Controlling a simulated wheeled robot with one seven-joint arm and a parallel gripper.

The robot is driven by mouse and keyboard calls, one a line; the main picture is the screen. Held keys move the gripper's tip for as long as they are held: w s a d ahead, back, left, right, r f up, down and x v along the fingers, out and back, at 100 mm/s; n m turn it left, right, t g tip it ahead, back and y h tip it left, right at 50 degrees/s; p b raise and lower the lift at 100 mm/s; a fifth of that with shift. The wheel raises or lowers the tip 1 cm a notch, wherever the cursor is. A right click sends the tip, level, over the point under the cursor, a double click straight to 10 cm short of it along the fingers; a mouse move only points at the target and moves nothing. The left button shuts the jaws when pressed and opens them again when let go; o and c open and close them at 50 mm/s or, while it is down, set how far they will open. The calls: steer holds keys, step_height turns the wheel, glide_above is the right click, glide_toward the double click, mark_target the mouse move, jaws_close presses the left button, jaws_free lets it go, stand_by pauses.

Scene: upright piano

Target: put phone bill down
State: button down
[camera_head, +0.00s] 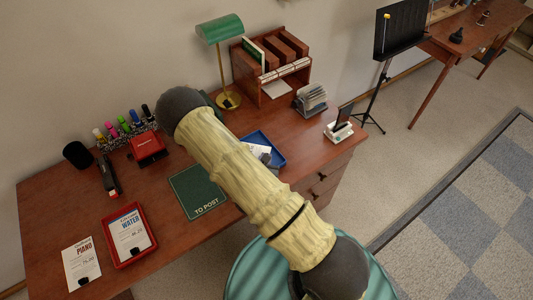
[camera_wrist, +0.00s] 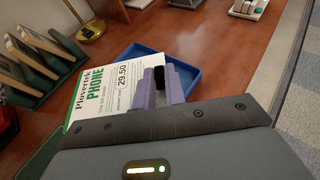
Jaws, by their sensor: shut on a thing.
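The phone bill (camera_wrist: 110,85) is a white card with a green edge, printed "PHONE" and "29.50". My gripper (camera_wrist: 161,82) is shut on its edge, with the pale purple fingers at the card's right side. The card overlaps the blue tray (camera_wrist: 193,75) in the wrist view; whether it touches the tray, I cannot tell. In the head view the blue tray (camera_head: 277,157) shows behind my arm, with a white bit of the bill (camera_head: 257,149) over it. My arm hides most of the gripper there.
A green "TO POST" mat (camera_head: 199,192) lies left of my arm. A red tray (camera_head: 111,240) holds a water bill, and a piano bill (camera_head: 81,264) lies beside it. A green lamp (camera_head: 220,30), wooden letter rack (camera_head: 270,65) and toaster-like holder (camera_head: 311,98) stand behind.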

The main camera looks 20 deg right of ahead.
mark_target(269, 148)
steer(key=shift+d, duration=0.1)
stand_by(0.3)
steer(key=w+d+r+m+g+h+b, duration=0.1)
steer(key=w+r+m+h+b, duration=0.1)
steer(key=m, duration=0.1)
steer(key=shift+w+d+r+g+h+b, duration=0.15)
steer(key=shift+d+r+g+h+b, duration=0.15)
steer(key=shift+d+g, duration=0.1)
steer(key=m+g+h+b, duration=0.1)
steer(key=r+m+g+h+b, duration=0.1)
steer(key=m, duration=0.1)
steer(key=shift+g, duration=0.4)
steer(key=shift+s+a+m+g+h+b, duration=0.2)
steer(key=shift+a+m+g+h+b, duration=0.3)
steer(key=shift+m+g, duration=0.3)
steer(key=shift+s+a+m+g+h, duration=0.2)
steer(key=shift+a+m+g+h, duration=0.25)
steer(key=shift+g, duration=0.25)
steer(key=shift+f, duration=2.95)
